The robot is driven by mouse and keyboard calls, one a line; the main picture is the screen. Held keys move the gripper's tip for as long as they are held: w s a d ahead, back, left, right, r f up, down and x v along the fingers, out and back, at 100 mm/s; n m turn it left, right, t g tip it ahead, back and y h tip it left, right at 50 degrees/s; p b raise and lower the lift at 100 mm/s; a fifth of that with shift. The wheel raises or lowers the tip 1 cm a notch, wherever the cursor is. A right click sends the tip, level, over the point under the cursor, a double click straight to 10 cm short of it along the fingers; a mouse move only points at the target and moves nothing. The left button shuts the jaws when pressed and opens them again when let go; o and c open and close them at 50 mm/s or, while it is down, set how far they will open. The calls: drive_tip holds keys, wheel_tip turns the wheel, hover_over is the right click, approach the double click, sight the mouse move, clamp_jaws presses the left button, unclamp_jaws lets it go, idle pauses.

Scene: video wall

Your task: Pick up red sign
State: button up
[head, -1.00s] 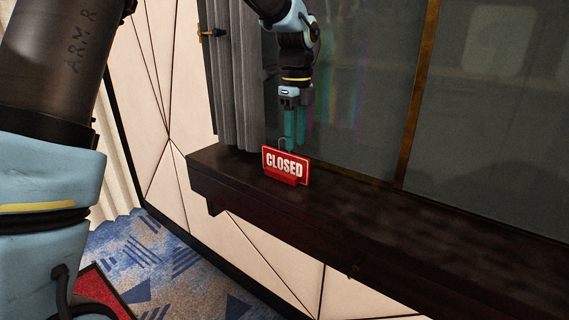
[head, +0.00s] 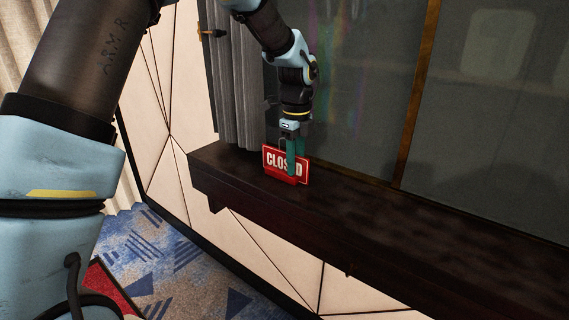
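The red sign (head: 273,162) with white "CLOSED" lettering stands upright on the dark wooden ledge (head: 400,222), near the grey curtain. My gripper (head: 293,163) points down at the sign from above. One teal finger is in front of the sign's face and covers some of the last letters. The other finger is mostly hidden, seemingly behind the sign. I cannot tell whether the fingers press on the sign or stand apart from it.
A grey curtain (head: 238,90) hangs just left of the sign. Dark glass panels (head: 370,90) with a brass-coloured post (head: 417,100) rise behind the ledge. The ledge to the right of the sign is clear.

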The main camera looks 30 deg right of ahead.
clamp_jaws()
idle(0.5)
